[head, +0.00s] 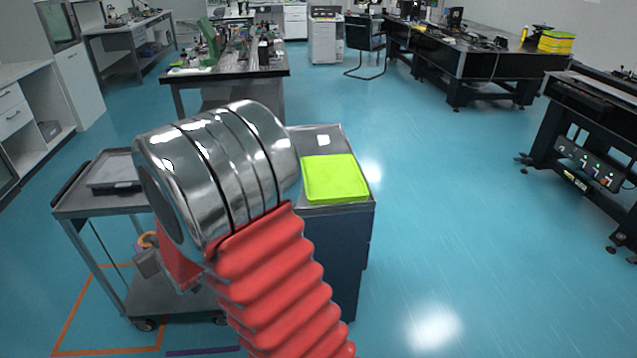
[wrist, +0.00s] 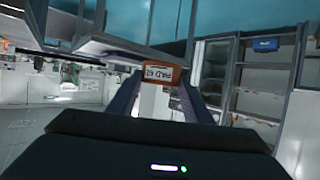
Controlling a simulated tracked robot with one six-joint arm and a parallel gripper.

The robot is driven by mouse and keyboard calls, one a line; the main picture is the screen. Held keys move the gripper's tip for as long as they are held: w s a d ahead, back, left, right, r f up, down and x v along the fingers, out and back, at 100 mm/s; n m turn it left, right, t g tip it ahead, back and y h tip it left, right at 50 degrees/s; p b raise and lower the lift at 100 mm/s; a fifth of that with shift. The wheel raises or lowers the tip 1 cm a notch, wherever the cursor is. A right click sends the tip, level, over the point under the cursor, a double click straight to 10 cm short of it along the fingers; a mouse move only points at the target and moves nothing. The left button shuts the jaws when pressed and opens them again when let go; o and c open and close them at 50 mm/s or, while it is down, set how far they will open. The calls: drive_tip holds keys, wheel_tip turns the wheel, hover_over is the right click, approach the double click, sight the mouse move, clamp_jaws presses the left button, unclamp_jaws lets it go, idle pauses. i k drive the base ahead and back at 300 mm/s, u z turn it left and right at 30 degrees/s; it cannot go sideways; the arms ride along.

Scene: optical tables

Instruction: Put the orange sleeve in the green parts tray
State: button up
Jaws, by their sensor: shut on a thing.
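The orange sleeve (wrist: 163,72) has a white label and sits between the two fingertips of my gripper (wrist: 160,80) in the wrist view. My gripper is shut on it. In the head view my own large silver and red arm hides most of the gripper. A small orange patch (head: 148,240) beside a grey part shows left of the arm; I cannot tell for sure that it is the sleeve. The green parts tray (head: 334,178) lies flat on top of a dark cabinet, right of my arm, and looks empty. The sleeve is away from it.
The dark cabinet (head: 338,255) stands right of a grey cart (head: 95,207) with a grey tray (head: 114,172) on top. A cluttered optical table (head: 230,75) stands behind. Black tables (head: 478,66) stand at the right. The blue floor (head: 450,220) right of the cabinet is clear.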

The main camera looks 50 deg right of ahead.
sight(332, 179)
drive_tip(key=z, duration=0.75)
drive_tip(key=i, duration=1.05)
drive_tip(key=z, duration=0.05)
